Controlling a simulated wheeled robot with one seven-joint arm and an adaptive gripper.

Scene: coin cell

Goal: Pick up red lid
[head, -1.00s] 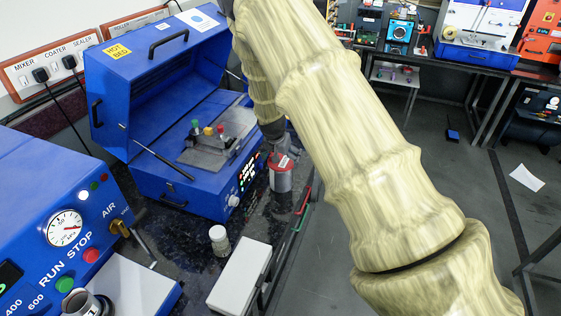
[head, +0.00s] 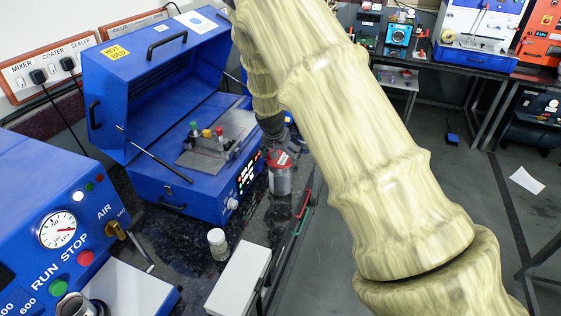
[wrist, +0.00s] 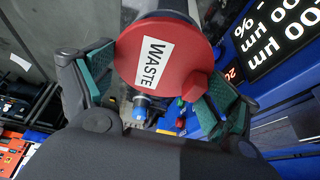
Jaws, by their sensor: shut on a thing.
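The round red lid (wrist: 190,62) fills the upper middle of the wrist view, with a white WASTE label across it. In the head view the lid (head: 278,159) is at the top of a grey cylindrical can (head: 280,181) on the dark bench, beside the blue hot bed. My gripper (wrist: 158,88) is shut on the lid, with green finger pads on either side. In the head view my gripper (head: 277,149) comes down on the lid from above. I cannot tell whether a gap lies between lid and can.
The open blue hot bed (head: 200,200) stands directly left of the can. A small capped jar (head: 218,243) and a white-topped box (head: 238,281) are nearer on the bench. Red and green handles (head: 303,204) lie along the right edge, with open floor beyond.

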